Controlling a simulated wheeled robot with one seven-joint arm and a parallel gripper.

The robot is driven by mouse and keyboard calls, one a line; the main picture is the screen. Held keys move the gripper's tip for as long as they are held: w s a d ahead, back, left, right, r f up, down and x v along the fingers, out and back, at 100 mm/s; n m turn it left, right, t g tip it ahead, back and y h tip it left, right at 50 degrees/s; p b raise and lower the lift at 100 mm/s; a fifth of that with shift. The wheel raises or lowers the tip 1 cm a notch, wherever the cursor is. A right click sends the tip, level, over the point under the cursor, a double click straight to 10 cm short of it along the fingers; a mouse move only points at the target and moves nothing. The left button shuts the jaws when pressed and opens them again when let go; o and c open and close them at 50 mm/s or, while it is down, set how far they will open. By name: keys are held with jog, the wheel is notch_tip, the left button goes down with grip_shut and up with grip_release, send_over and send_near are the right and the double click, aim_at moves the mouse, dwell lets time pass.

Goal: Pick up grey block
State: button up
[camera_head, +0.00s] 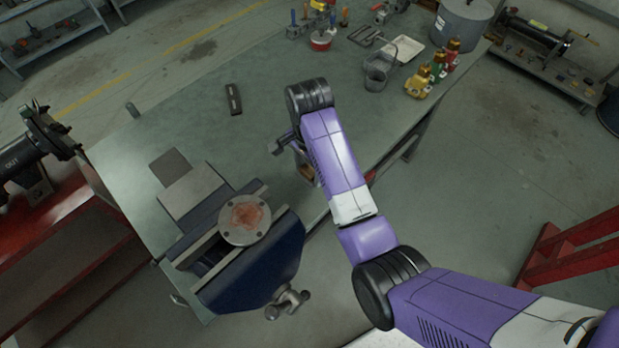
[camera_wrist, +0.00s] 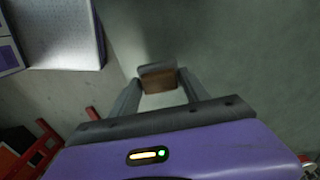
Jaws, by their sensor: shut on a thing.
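My gripper (camera_wrist: 157,82) shows in the wrist view with its two fingers on either side of a small block (camera_wrist: 158,77). The block has a grey top and a brown face, and the fingers are shut on it near their tips. In the head view my purple arm reaches over the front right edge of the green-grey workbench (camera_head: 190,103). The arm hides most of the gripper there, and the block cannot be made out clearly. Whether the block touches the bench cannot be told.
A blue vise (camera_head: 255,262) holding a round rusty flange (camera_head: 245,219) stands at the bench's front. A dark bar (camera_head: 234,99) lies further back. The bench's middle is clear.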

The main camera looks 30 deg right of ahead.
aim_at(309, 169)
notch_tip(309, 169, up, 6)
jog(key=shift+r+p, duration=0.15)
jog(key=shift+p, duration=0.85)
jog(key=shift+w+r+p, duration=0.25)
jog(key=shift+r+p, duration=0.15)
jog(key=shift+r, duration=0.4)
jog(key=shift+s+a+r+p, duration=0.15)
jog(key=shift+s+r+p, duration=0.1)
jog(key=shift+r+p, duration=0.15)
jog(key=shift+w+r, duration=0.25)
jog(key=shift+r, duration=0.35)
jog(key=shift+s+r, duration=0.15)
jog(key=shift+r, duration=0.9)
jog(key=shift+s+r, duration=0.1)
jog(key=shift+r, duration=0.9)
